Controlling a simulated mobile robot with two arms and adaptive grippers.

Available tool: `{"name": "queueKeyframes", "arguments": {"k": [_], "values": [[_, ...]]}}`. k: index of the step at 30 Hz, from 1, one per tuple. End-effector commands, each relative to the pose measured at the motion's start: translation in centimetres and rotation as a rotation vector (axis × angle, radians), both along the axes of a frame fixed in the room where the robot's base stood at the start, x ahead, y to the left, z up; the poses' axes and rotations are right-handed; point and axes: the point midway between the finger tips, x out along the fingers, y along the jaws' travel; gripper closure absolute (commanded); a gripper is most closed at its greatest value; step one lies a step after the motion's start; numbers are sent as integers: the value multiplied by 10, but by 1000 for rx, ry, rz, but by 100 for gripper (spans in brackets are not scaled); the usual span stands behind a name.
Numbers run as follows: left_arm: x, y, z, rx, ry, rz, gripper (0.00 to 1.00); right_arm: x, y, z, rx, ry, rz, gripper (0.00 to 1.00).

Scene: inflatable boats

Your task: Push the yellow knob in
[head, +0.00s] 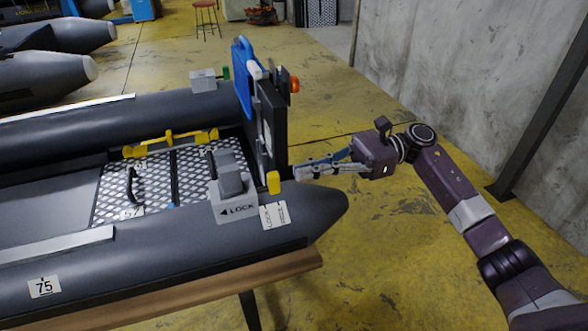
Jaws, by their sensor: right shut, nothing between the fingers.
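The yellow knob (273,183) is a small upright cylinder at the stern of the near grey inflatable boat (150,260), beside the dark transom board (270,125). My right gripper (298,172) comes in from the right. Its fingers are shut and empty, and their tips are just to the right of the knob, with a small gap in the picture. I cannot tell their exact depth against the knob. My left gripper is not in view.
A grey block marked LOCK (233,197) sits left of the knob, with a white tag (274,215) below it. A blue panel (243,75) and an orange knob (295,84) stand above the transom.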

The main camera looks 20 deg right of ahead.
Motion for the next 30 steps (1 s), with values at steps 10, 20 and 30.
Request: {"name": "queueKeyframes", "arguments": {"k": [10, 20, 30], "values": [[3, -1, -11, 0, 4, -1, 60, -1, 28, 0, 0, 0, 0, 100], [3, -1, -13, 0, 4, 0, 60, -1, 29, -1, 0, 0, 0, 100], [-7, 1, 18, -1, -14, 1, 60, -2, 52, -2, 0, 0, 1, 100]]}}
